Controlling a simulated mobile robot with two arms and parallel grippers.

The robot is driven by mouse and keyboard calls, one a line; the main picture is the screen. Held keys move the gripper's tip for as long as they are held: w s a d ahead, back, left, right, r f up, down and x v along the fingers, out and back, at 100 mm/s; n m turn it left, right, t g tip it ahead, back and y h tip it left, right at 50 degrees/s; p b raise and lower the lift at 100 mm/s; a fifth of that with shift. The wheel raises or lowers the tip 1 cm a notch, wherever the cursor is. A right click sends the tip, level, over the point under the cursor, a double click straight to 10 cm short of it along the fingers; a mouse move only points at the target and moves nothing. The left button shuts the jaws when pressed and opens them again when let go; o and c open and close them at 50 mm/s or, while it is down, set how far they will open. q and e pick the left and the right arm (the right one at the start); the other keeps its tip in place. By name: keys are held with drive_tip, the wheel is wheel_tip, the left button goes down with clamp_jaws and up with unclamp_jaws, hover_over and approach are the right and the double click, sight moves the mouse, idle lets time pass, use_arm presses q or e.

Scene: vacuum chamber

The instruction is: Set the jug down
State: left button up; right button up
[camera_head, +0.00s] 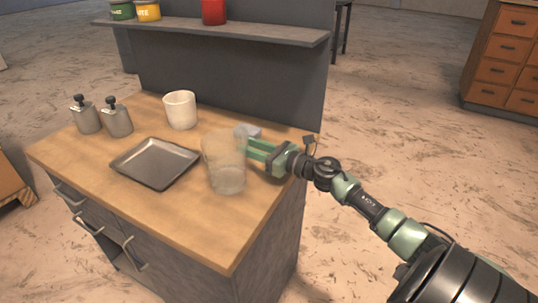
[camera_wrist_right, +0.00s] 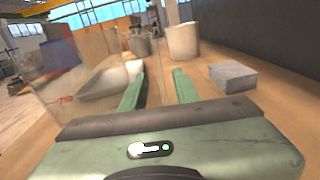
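The clear jug (camera_head: 224,168) is upright and appears to stand on the wooden worktop (camera_head: 180,212), right of the metal tray. In the right wrist view its see-through wall (camera_wrist_right: 85,62) fills the left side. My right gripper (camera_head: 252,148) is beside the jug, on its right. My left gripper is in neither view.
A small grey block (camera_head: 248,131) lies just behind my right gripper, and right of the fingers in the wrist view (camera_wrist_right: 232,77). A white cup (camera_head: 180,109), two metal flasks (camera_head: 101,118) and a metal tray (camera_head: 155,163) stand farther left. A shelf (camera_head: 220,32) is behind.

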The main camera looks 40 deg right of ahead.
drive_tip(key=v, duration=0.6)
drive_tip(key=shift+s+d, duration=0.2)
drive_tip(key=shift+s, duration=0.4)
drive_tip(key=shift+r, duration=0.15)
